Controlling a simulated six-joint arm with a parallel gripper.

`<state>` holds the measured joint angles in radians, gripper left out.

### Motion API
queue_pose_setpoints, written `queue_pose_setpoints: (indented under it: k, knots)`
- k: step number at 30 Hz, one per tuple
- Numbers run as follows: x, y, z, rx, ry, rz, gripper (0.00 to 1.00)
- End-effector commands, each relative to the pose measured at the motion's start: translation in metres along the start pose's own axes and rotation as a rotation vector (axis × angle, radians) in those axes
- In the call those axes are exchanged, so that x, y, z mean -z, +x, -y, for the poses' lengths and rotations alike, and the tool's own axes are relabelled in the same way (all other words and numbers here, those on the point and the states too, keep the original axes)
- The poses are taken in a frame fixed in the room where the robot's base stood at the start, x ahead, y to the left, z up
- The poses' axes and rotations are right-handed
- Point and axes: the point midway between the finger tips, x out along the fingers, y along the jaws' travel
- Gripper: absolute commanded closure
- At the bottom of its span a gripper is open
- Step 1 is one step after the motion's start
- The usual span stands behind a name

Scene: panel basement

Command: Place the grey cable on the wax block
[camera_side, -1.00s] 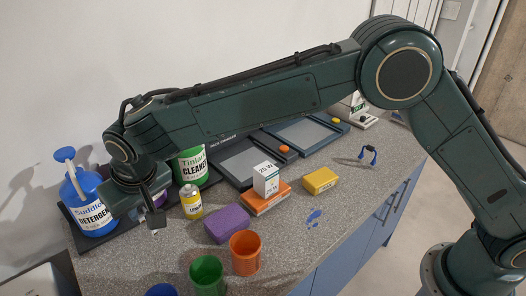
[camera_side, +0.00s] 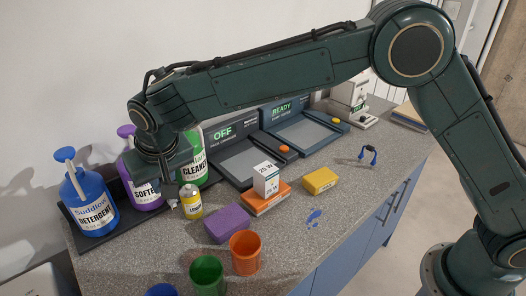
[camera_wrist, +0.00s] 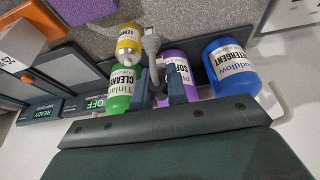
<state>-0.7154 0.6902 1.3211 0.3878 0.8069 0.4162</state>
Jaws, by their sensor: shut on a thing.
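My gripper (camera_wrist: 158,82) is shut on a small grey piece (camera_wrist: 152,45), which looks like the grey cable. In the side view the gripper (camera_side: 170,193) hangs above the counter by the yellow bottle, with the grey piece (camera_side: 173,203) just below it, partly hidden. No block is clearly marked as wax. A purple block (camera_side: 228,223) lies right of the yellow bottle, an orange block (camera_side: 266,199) lies under a white box, and a yellow block (camera_side: 320,180) lies farther right.
A yellow bottle (camera_side: 191,203), green cleaner (camera_side: 194,160), purple softener (camera_side: 140,190) and blue detergent (camera_side: 89,205) crowd the gripper. Orange (camera_side: 245,254) and green (camera_side: 207,275) cups stand in front. Panel units with trays (camera_side: 252,166) line the wall. The right-hand counter is mostly clear.

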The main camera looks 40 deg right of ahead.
Motion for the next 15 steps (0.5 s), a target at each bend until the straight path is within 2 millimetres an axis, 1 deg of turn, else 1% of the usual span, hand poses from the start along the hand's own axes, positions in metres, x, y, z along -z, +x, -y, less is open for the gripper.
queue_pose_setpoints:
  k: [1, 7, 10, 14, 15]
  knots:
    - [0.006, -0.004, -0.016, -0.020, 0.046, 0.000, 1.00]
    - [0.022, -0.019, -0.085, -0.113, 0.255, 0.007, 1.00]
    - [0.026, -0.028, -0.120, -0.160, 0.364, 0.009, 1.00]
    - [0.028, -0.041, -0.165, -0.222, 0.513, 0.012, 1.00]
    - [0.027, -0.045, -0.179, -0.241, 0.559, 0.013, 1.00]
